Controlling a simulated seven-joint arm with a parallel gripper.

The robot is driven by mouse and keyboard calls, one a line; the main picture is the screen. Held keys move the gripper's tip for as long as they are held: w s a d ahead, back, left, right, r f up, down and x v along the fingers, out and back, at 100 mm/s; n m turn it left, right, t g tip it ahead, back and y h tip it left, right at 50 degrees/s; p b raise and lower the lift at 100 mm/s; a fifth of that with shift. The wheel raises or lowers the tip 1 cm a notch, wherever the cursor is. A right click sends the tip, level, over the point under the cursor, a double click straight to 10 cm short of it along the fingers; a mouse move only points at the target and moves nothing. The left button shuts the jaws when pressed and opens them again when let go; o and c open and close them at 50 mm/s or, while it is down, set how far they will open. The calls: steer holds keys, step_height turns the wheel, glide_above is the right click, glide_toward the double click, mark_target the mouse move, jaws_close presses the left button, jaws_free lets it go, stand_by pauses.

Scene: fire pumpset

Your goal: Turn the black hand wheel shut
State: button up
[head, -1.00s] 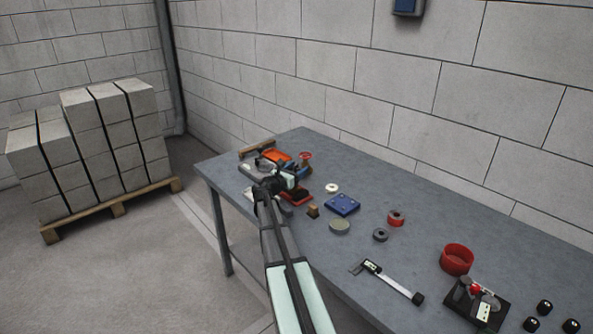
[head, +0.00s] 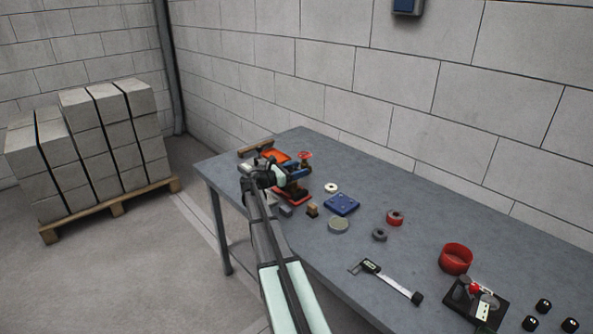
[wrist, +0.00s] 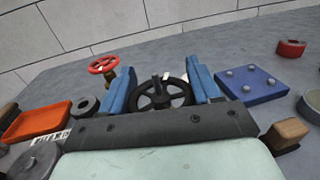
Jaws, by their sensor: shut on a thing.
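The black hand wheel (wrist: 161,101) stands in the middle of the wrist view, its spokes and a small pale mark at its top showing. My gripper (wrist: 162,78) has a blue finger on either side of the wheel and is shut on it. The lower part of the wheel is hidden behind the gripper body. In the head view my gripper (head: 296,178) is over the far left of the bench. I cannot make out the black wheel there, as my arm and gripper cover that spot.
A red hand wheel (wrist: 102,65) stands behind and left. An orange tray (wrist: 36,122) lies left. A blue plate with studs (wrist: 250,85) and a wooden block (wrist: 287,133) lie right. The bench (head: 360,200) holds a caliper (head: 390,281) and a red cup (head: 456,258). The wall is close behind.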

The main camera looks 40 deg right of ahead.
steer(key=shift+g, duration=0.3)
steer(key=o, duration=1.1)
steer(key=shift+c, duration=0.2)
